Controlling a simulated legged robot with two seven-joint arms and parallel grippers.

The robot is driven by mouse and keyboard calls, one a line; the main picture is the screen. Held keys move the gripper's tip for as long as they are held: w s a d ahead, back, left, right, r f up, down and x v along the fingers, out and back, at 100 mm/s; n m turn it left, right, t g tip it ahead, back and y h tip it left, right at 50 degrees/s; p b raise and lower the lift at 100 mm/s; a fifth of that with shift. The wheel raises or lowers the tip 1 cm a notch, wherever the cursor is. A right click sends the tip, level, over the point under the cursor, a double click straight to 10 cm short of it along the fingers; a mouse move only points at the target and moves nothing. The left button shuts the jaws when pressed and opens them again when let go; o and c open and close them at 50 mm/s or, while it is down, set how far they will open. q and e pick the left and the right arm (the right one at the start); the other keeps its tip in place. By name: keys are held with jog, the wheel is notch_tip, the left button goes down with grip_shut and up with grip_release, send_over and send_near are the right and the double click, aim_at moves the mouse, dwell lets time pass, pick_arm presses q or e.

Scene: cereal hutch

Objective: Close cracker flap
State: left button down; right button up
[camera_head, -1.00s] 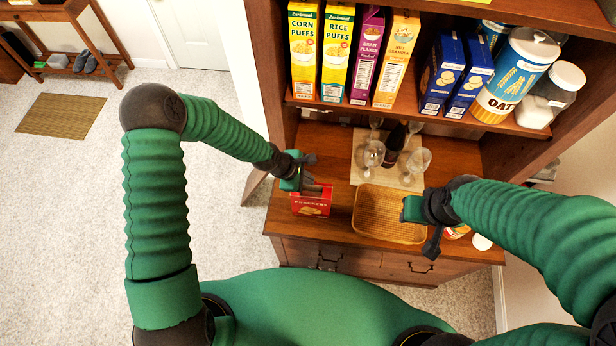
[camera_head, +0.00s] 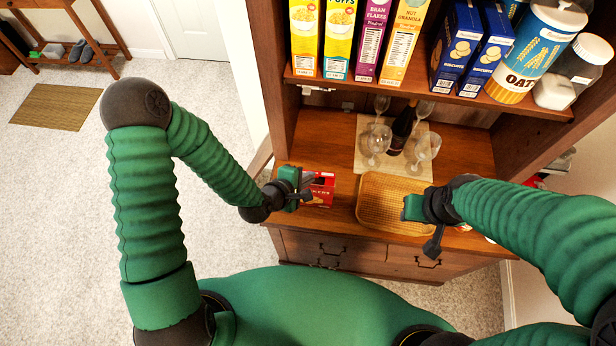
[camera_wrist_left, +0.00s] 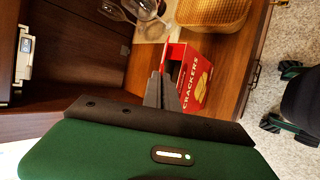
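The red cracker box (camera_head: 321,190) stands on the wooden counter at the left front of the hutch, partly hidden by my left gripper. In the left wrist view the box (camera_wrist_left: 197,82) shows its CRACKERS lettering, and a red flap (camera_wrist_left: 177,51) stands out at its dark open end. My left gripper (camera_head: 305,184) is just left of the box. In the left wrist view its grey fingers (camera_wrist_left: 163,88) lie close together with nothing seen between them, beside the box's open end; contact is unclear. My right gripper (camera_head: 432,245) hangs in front of the basket, its fingers unclear.
A wicker basket (camera_head: 385,228) sits right of the box. Behind it, wine glasses (camera_head: 377,140) and a dark bottle (camera_head: 402,128) stand on a mat. Cereal boxes (camera_head: 373,45) and an oats canister (camera_head: 537,50) fill the shelf above. Open floor lies left.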

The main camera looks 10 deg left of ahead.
dwell(0.3)
pick_arm(q)
jog(key=c, duration=1.6)
grip_release()
jog(key=shift+c, duration=0.2)
jog(key=shift+a, duration=0.1)
jog(key=p+v, duration=1.6)
jog(key=p, duration=0.2)
jog(key=shift+s+a+r, duration=0.15)
jog(key=shift+s+a, duration=0.1)
